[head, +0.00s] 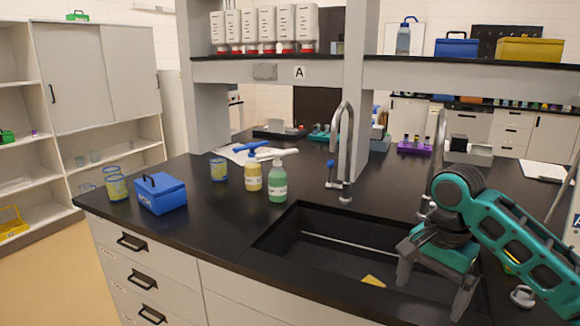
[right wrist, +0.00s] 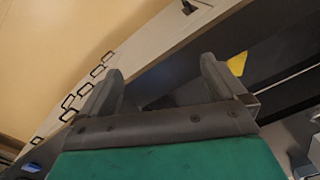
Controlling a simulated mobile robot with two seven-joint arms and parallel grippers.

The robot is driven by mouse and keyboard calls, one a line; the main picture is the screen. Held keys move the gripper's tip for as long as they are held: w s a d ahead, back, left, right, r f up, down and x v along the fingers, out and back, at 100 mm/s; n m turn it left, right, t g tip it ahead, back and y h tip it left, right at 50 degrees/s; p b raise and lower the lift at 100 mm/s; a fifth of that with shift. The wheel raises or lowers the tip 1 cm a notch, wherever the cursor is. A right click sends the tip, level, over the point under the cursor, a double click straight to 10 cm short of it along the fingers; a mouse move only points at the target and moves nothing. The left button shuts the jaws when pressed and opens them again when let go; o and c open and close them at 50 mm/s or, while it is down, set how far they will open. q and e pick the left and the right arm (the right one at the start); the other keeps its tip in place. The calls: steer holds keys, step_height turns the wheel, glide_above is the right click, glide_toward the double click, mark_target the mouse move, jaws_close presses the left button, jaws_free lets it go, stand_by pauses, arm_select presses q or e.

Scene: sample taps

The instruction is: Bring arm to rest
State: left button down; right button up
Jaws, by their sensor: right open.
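My right arm comes in from the right in the head view, teal and grey. Its gripper (head: 432,288) hangs over the right part of the black sink (head: 330,240), fingers pointing down and spread apart with nothing between them. In the right wrist view the two fingers of the right gripper (right wrist: 160,88) also stand wide apart and empty, with drawer fronts and the counter edge beyond. My left gripper is not in the head view.
A tall tap (head: 345,150) stands behind the sink. Pump bottles in yellow (head: 253,172) and green (head: 278,180), and a blue box (head: 160,193), stand left of the sink. A yellow piece (head: 373,281) lies in the sink. A grey round item (head: 523,297) is on the right counter.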

steer(key=s+a+f+n+t+y, duration=0.25)
steer(key=a+f+n, duration=0.2)
steer(key=f, duration=0.55)
steer(key=s+a+f+n+t+y, duration=0.1)
steer(key=a+f+n+t+y, duration=0.15)
steer(key=a+f, duration=0.55)
steer(key=s+d+f+n+t+h, duration=0.1)
steer(key=s+d+f+n+t, duration=0.1)
steer(key=s, duration=0.5)
steer(key=s+d+f+n+t+h, duration=0.2)
steer(key=s+d+f+n+t, duration=0.1)
steer(key=s+d+f+n, duration=0.1)
steer(key=s+f, duration=0.1)
steer(key=s, duration=0.1)
steer(key=shift+s+d+t, duration=0.2)
steer(key=shift+s+t, duration=0.1)
steer(key=shift+s, duration=0.1)
steer(key=shift+f, duration=0.1)
